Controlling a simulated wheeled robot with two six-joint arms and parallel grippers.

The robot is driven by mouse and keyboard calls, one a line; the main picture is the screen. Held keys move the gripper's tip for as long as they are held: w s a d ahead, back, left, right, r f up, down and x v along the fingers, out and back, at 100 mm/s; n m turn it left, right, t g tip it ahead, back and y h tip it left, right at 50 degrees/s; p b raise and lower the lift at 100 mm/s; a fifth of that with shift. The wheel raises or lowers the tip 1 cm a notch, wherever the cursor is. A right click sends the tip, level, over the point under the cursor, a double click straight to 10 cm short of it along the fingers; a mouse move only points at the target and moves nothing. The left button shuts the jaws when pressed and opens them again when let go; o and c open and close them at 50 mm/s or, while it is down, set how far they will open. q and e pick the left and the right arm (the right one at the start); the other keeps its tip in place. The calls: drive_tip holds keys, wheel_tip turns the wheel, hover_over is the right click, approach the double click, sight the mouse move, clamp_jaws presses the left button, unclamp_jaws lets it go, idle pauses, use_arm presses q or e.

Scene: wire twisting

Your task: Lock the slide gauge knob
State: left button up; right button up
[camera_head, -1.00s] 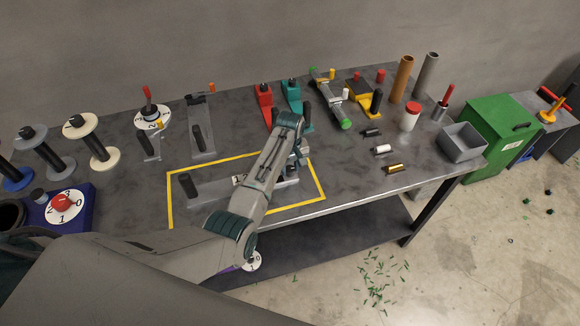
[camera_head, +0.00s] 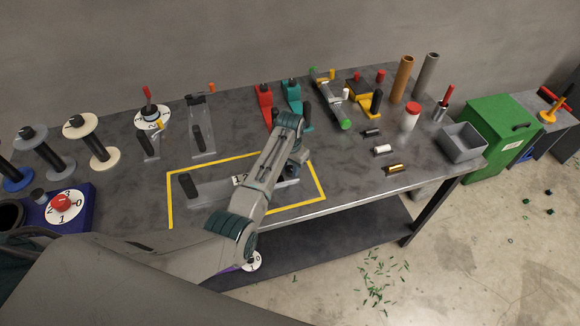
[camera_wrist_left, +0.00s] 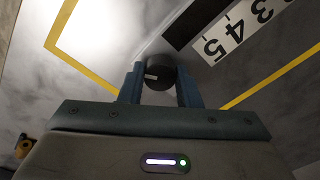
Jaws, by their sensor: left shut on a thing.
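The slide gauge (camera_head: 212,189) lies inside the yellow outline on the table, with a dark upright handle (camera_head: 187,185) at its left end. My left arm covers much of its right part. In the left wrist view, a round black knob (camera_wrist_left: 160,74) sits between the two blue fingers of my left gripper (camera_wrist_left: 160,88), which is shut on it. The gauge's white number scale (camera_wrist_left: 243,32) runs off to the upper right there. In the head view the left gripper (camera_head: 291,172) is low over the gauge's right end, and the knob is hidden. My right gripper is not in view.
Yellow tape (camera_head: 318,180) marks the area around the gauge. Red (camera_head: 264,97) and teal (camera_head: 293,95) tools stand behind the arm. Small cylinders, including a brass one (camera_head: 394,168), and a grey bin (camera_head: 462,142) are to the right. Spools stand at the left.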

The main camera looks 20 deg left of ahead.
use_arm(q)
drive_tip(key=m, duration=0.5)
drive_tip(key=shift+m, duration=0.3)
drive_tip(key=m, duration=1.2)
drive_tip(key=shift+m, duration=0.3)
drive_tip(key=m, duration=0.5)
drive_tip(key=shift+m, duration=0.3)
drive_tip(key=o, duration=1)
drive_tip(key=shift+r, duration=0.15)
